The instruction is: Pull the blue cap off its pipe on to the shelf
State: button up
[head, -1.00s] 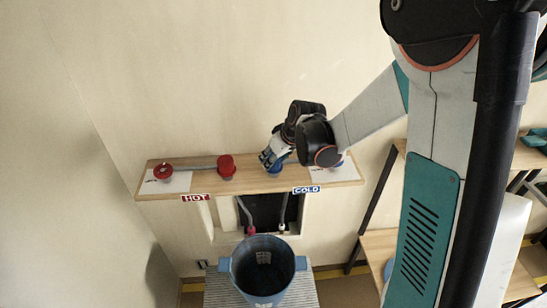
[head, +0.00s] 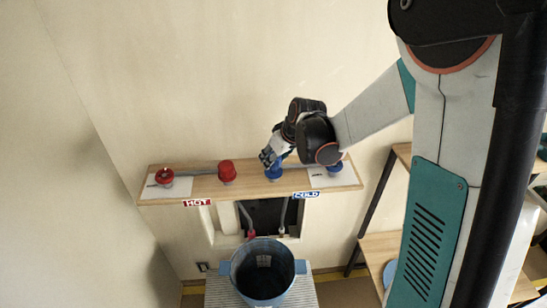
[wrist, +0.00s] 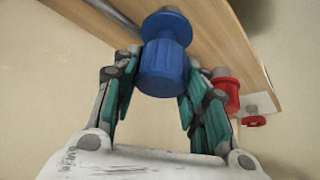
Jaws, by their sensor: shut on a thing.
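The blue cap (wrist: 163,62) is ribbed and sits between the two teal-padded fingers of my gripper (wrist: 158,85) in the wrist view. A grey rounded end shows beyond the cap, near the wooden shelf (wrist: 215,40). In the head view my gripper (head: 268,157) is over the shelf (head: 248,189), behind the COLD label. The blue cap (head: 274,173) shows just below the fingers there. My gripper is shut on the cap. Whether the cap is still seated on its pipe cannot be told.
A blue valve (head: 335,167) is right of the cap; a red cap (head: 227,171) and red valve (head: 165,176) are left. The red cap also shows in the wrist view (wrist: 228,90). A blue bucket (head: 262,272) stands below the shelf. The wall is close behind.

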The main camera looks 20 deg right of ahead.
jog(key=shift+r+p, duration=0.5)
jog(key=shift+r, duration=0.45)
jog(key=shift+r, duration=0.1)
jog(key=shift+r+p, duration=1.25)
jog(key=shift+r, duration=0.65)
jog(key=shift+f, duration=0.1)
